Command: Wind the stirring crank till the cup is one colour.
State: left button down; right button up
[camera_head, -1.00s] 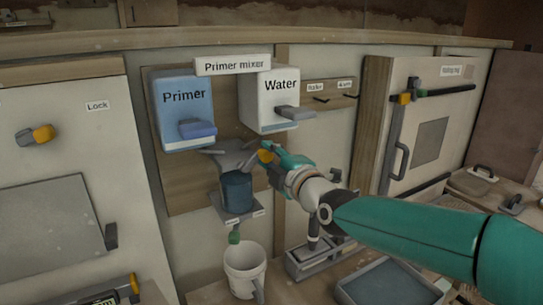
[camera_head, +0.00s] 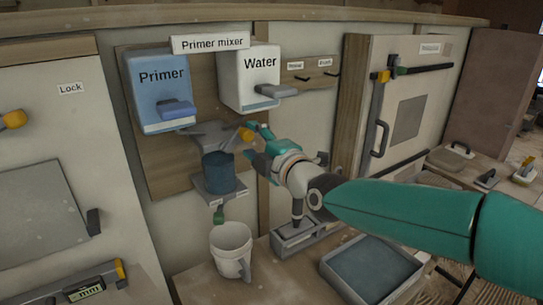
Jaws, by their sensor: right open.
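The primer mixer is on a wooden board, with a blue Primer box (camera_head: 160,88) and a white Water box (camera_head: 248,74). Below them a dark blue cup (camera_head: 219,172) sits on a small grey shelf under a grey funnel-like part. A yellow knob (camera_head: 246,134), perhaps the stirring crank's handle, is at the upper right of the cup. My right gripper (camera_head: 255,145) is open beside this knob, its fingers close to it; I cannot tell if they touch. The cup's inside is hidden, so its colour mix does not show. My left gripper is not in view.
A white bucket (camera_head: 231,244) stands below the cup, under a green-tipped tap (camera_head: 218,215). A grey tray (camera_head: 372,271) lies on the bench to the right. A cabinet with a dark handle (camera_head: 380,139) stands behind my right arm.

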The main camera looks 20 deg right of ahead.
jog(key=s+d, duration=0.1)
jog(key=s, duration=0.8)
jog(key=shift+s+d, duration=0.3)
jog(key=shift+d, duration=0.1)
jog(key=shift+f, duration=0.1)
